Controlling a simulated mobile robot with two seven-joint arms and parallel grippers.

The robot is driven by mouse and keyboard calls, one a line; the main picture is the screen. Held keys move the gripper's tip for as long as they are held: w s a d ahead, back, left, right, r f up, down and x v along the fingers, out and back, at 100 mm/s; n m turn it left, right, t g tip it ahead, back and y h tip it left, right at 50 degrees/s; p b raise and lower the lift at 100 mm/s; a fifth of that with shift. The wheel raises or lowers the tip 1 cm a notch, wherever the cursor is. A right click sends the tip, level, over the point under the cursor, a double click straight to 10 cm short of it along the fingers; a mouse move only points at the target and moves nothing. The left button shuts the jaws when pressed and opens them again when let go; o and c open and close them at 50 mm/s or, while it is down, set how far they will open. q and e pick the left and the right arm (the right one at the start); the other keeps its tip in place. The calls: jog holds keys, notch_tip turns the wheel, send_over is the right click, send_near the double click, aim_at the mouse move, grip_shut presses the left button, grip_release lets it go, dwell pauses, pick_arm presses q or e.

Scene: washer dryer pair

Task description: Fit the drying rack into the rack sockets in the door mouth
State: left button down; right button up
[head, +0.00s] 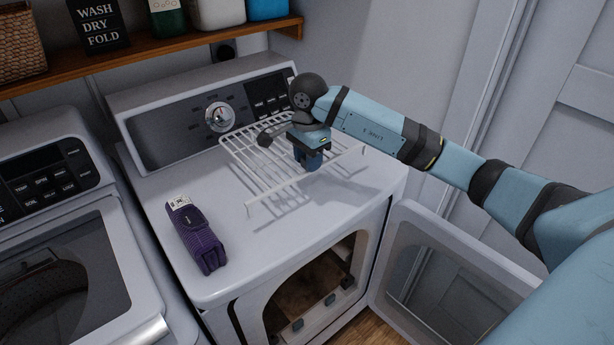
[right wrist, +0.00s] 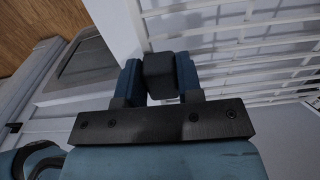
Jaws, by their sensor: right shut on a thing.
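The white wire drying rack (head: 262,178) is held tilted above the dryer top, and its shadow falls on the surface below. My right gripper (head: 313,160) is shut on the rack near its right side. In the right wrist view, the blue fingers of my right gripper (right wrist: 159,78) close on a dark block, with the rack's white bars (right wrist: 235,33) just beyond. The dryer's door mouth (head: 271,318) is open, below and in front of the rack. Small grey blocks, apparently the rack sockets (head: 329,299), show along its lower edge. My left gripper is not in view.
The open dryer door (head: 450,262) swings out at the right of the mouth. A washer (head: 75,250) stands to the left. A wooden shelf (head: 165,50) crosses behind.

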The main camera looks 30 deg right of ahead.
send_over(308, 200)
notch_tip(308, 200, down, 6)
jog(key=shift+r, duration=0.15)
jog(key=shift+f, duration=0.25)
jog(key=o, duration=0.9)
jog(key=shift+c, duration=0.2)
jog(key=shift+r, duration=0.15)
notch_tip(308, 200, up, 12)
jog(key=shift+b, duration=0.45)
